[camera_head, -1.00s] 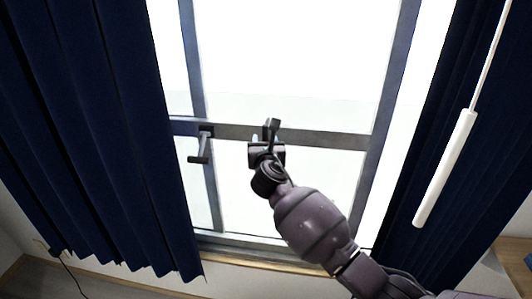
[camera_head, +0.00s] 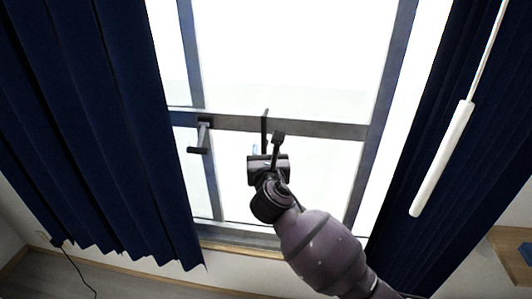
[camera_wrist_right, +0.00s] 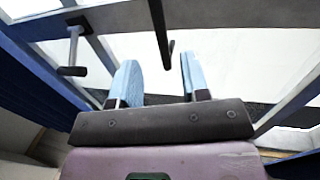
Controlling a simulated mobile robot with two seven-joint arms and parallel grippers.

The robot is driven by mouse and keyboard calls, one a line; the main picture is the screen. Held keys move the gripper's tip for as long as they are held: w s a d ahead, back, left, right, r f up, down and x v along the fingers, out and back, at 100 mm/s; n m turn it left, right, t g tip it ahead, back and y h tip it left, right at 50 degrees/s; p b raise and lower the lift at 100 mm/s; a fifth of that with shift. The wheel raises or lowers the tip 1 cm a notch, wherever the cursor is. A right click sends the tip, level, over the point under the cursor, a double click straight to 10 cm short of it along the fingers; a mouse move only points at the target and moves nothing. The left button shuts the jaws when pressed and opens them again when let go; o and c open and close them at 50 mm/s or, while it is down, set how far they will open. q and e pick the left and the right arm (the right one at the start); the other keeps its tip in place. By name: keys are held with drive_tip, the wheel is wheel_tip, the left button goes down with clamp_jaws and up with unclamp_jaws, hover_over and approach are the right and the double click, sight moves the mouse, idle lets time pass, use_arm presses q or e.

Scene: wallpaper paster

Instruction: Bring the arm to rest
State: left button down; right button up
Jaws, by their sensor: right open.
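My right gripper (camera_head: 266,152) is raised in front of the window, near the middle of the head view. In the right wrist view its two light-blue fingers (camera_wrist_right: 158,65) stand apart with nothing gripped. A dark upright handle (camera_head: 265,128) on the window bar shows just beyond the gripper. In the right wrist view this dark bar (camera_wrist_right: 160,32) appears in line with the gap between the fingers; I cannot tell how far beyond them it is. My left gripper is not in view.
The window's grey crossbar (camera_head: 320,128) carries another dark handle (camera_head: 202,135) to the left. Dark blue curtains hang at the left (camera_head: 90,130) and right (camera_head: 475,160). A white rod (camera_head: 442,160) hangs before the right curtain. A wooden surface (camera_head: 510,262) is at the right edge.

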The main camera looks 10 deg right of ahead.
drive_tip(key=s+d+f+m+g, duration=0.2)
drive_tip(key=s+d+f+m, duration=0.4)
drive_tip(key=s+f+m, duration=0.3)
drive_tip(key=s+d+f+m+g, duration=0.2)
drive_tip(key=s+d+f+m, duration=0.5)
drive_tip(key=s+m, duration=0.5)
drive_tip(key=s+d+f+m+g, duration=0.2)
drive_tip(key=s+d+f+m, duration=0.5)
drive_tip(key=s+f+m, duration=0.4)
drive_tip(key=shift+d+f+m+y, duration=0.15)
drive_tip(key=shift+f+m+y, duration=0.2)
drive_tip(key=shift+m, duration=0.85)
drive_tip(key=shift+w+r, duration=0.1)
